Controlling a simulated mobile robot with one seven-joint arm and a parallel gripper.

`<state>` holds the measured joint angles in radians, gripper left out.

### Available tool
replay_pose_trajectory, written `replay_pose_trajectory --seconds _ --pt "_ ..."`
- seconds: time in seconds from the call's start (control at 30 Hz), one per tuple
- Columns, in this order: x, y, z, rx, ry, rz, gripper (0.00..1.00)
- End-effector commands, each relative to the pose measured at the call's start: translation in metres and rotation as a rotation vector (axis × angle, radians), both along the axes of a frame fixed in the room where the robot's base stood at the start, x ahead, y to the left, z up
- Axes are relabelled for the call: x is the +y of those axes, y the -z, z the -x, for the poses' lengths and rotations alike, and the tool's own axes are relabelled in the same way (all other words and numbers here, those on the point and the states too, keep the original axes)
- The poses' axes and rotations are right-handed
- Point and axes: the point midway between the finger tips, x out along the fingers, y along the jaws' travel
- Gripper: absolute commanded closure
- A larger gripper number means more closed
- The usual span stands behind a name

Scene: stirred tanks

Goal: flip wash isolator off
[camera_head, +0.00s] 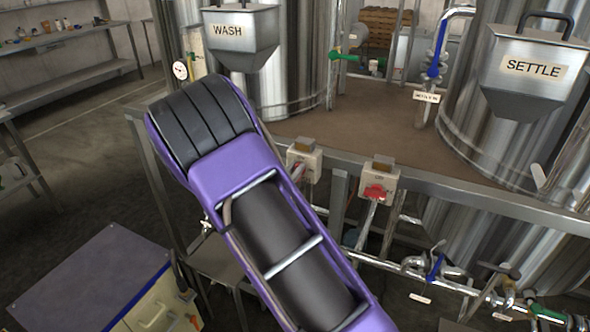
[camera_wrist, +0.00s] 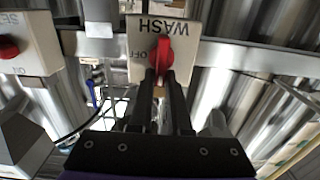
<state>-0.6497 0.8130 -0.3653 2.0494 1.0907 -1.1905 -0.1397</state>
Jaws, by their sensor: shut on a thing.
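The wash isolator (camera_wrist: 137,35) is a pale box on a rail, with "WASH" lettering upside down in the wrist view and a red knob (camera_wrist: 161,50). The knob appears upright in that view, with small lettering to its left. My gripper (camera_wrist: 162,78) is shut on the red knob, with one dark finger on each side; the fingers hide its lower part. In the head view the wash isolator (camera_head: 305,160) shows beside my purple arm, which hides my gripper and part of the box.
The settle isolator (camera_head: 380,177), with its own red knob (camera_head: 375,192), is close by on the same rail (camera_head: 450,198). Steel tanks marked WASH (camera_head: 240,35) and SETTLE (camera_head: 535,70) stand behind. Pipes and valves (camera_head: 435,268) run below the rail.

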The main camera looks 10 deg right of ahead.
Motion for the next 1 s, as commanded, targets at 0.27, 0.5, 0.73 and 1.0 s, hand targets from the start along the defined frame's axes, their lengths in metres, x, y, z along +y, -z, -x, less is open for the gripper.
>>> replay_pose_trajectory --seconds 0.27,0.5,0.73,1.0 --pt "-0.001 0.005 0.001 -0.054 0.0 -0.076 1.0" --pt "-0.005 0.008 0.004 -0.165 0.0 -0.225 1.0" --pt "-0.008 0.009 0.006 -0.292 0.0 -0.402 1.0" --pt "-0.012 0.008 0.009 -0.441 0.001 -0.608 1.0"
